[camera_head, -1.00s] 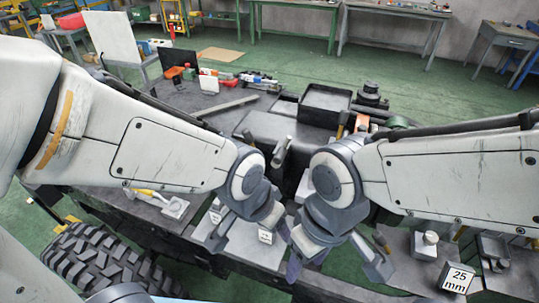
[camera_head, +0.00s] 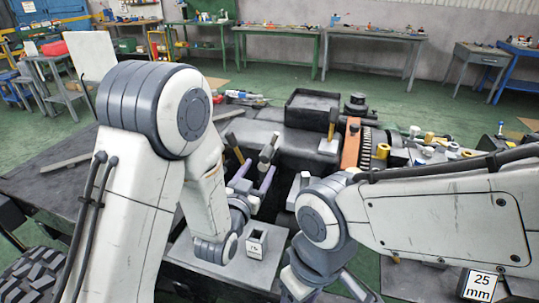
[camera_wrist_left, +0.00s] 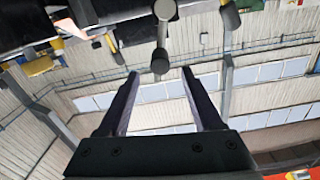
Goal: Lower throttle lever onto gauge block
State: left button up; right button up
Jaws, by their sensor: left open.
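My left gripper (camera_head: 255,177) is open, its two fingers pointing up and away. A dark lever with a grey cylindrical knob (camera_head: 267,153) stands between or just beyond the fingertips; no contact shows. In the left wrist view, the open fingers (camera_wrist_left: 158,85) frame a lever with a rounded end (camera_wrist_left: 160,58). A second lever (camera_wrist_left: 229,18) is to its right. I cannot tell which is the throttle lever. A small labelled block (camera_head: 256,243), apparently a gauge block, sits on a grey plate below the left gripper. My right gripper (camera_head: 328,288) is low, partly cut off.
A gauge block marked 25 mm (camera_head: 481,284) lies at the lower right. A black tray (camera_head: 312,106) and an orange bracket (camera_head: 351,143) are behind the levers. Another lever (camera_head: 235,147) stands left of the knobbed one. Workbenches line the back wall.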

aim_at(270, 150)
pick_arm(q)
jog(key=p+x, duration=0.1)
jog(key=x, duration=0.8)
jog(key=shift+w+d+p, duration=0.1)
jog(key=shift+w+p, duration=0.2)
jog(key=shift+p, duration=0.1)
grip_shut()
dwell(0.9)
